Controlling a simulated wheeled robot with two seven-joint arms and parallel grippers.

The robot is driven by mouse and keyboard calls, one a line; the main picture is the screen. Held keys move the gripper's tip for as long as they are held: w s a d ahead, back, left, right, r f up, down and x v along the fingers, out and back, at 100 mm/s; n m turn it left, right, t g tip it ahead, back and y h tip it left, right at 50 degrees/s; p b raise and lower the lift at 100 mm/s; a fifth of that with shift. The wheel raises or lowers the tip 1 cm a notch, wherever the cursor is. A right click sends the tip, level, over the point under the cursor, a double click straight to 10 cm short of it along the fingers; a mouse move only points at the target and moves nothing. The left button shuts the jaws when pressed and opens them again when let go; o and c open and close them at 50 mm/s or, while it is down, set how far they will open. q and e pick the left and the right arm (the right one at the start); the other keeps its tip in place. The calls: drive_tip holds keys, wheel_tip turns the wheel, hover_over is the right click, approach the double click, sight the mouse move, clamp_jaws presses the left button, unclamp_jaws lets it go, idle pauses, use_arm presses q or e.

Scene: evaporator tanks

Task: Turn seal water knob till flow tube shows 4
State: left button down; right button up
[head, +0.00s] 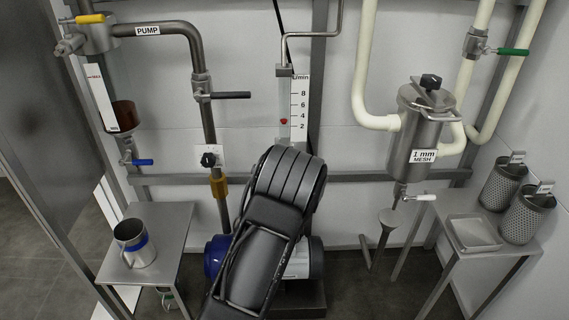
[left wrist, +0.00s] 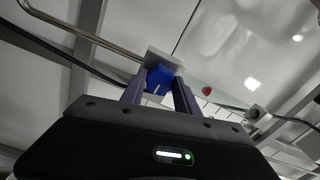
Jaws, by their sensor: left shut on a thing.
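The flow tube (head: 284,100) stands upright on the back wall, with a scale plate (head: 300,104) marked L/min and 8, 6, 4, 2. Its red float (head: 283,121) sits between the 2 and 4 marks, about 3. A red spot, likely the float (left wrist: 207,91), also shows in the left wrist view. My left gripper (left wrist: 160,86) is shut on a blue knob (left wrist: 157,80) with a white pointer line, in front of a pale square block. In the head view my arm hides this knob and the gripper, just below the tube. My right gripper is in neither view.
A black knob (head: 208,159) on a white plate is left of my arm. A PUMP pipe (head: 170,29) and black valve lever (head: 231,95) are up left. A strainer (head: 420,115) hangs right. A metal jug (head: 134,245) stands on the left table, mesh baskets (head: 502,184) on the right.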

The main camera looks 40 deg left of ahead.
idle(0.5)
use_arm(q)
drive_tip(key=c, duration=0.9)
unclamp_jaws()
drive_tip(key=shift+d, duration=0.1)
drive_tip(key=p+v, duration=0.1)
drive_tip(key=v, duration=0.6)
drive_tip(key=shift+s+d, duration=0.2)
drive_tip(key=shift+s, duration=0.1)
